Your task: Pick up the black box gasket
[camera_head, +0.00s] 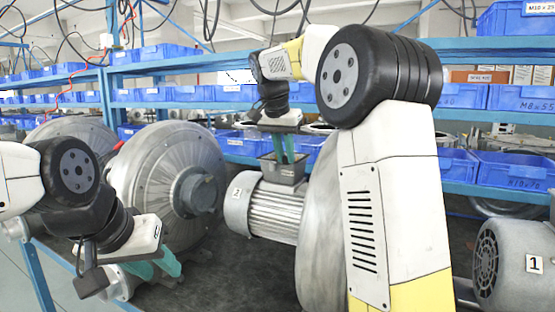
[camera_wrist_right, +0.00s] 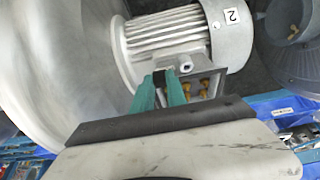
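My right gripper (camera_head: 283,155) points down at the open grey terminal box (camera_head: 270,170) on top of a finned motor (camera_head: 275,212). In the right wrist view, its green fingertips (camera_wrist_right: 161,76) are a little apart at the box, with something dark between them. I cannot tell whether this is the black box gasket. Brass-coloured terminals (camera_wrist_right: 205,86) show inside the box beside the fingers. The gasket cannot be made out clearly in either view. My left gripper (camera_head: 158,272) is open and empty, low at the left in front of a large blower.
A large round blower housing (camera_head: 155,180) stands left of the motor. Another motor (camera_head: 513,265), marked 1, is at the right. Blue shelves with bins (camera_head: 510,170) run behind the bench. Dark bench top (camera_head: 230,275) is bare in front of the motor.

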